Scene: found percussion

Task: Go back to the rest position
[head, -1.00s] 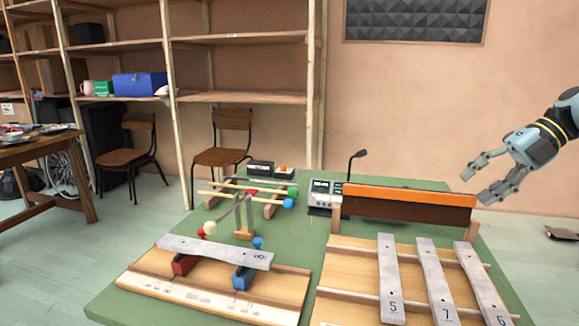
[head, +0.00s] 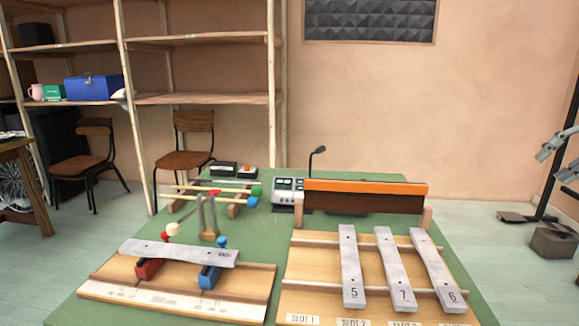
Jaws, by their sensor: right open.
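My right gripper (head: 556,160) is at the far right edge of the head view, its fingers apart and empty. Part of it is cut off by the frame. It is in the air to the right of the green table (head: 262,268), clear of everything on it. My left gripper is not in view.
Grey bars 5 (head: 350,265), 7 (head: 396,268) and 6 (head: 438,270) lie on a slotted wooden rack. Another bar (head: 180,253) rests on red and blue blocks. Mallets (head: 215,190), a small device (head: 287,190) and an orange-topped board (head: 365,196) stand behind.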

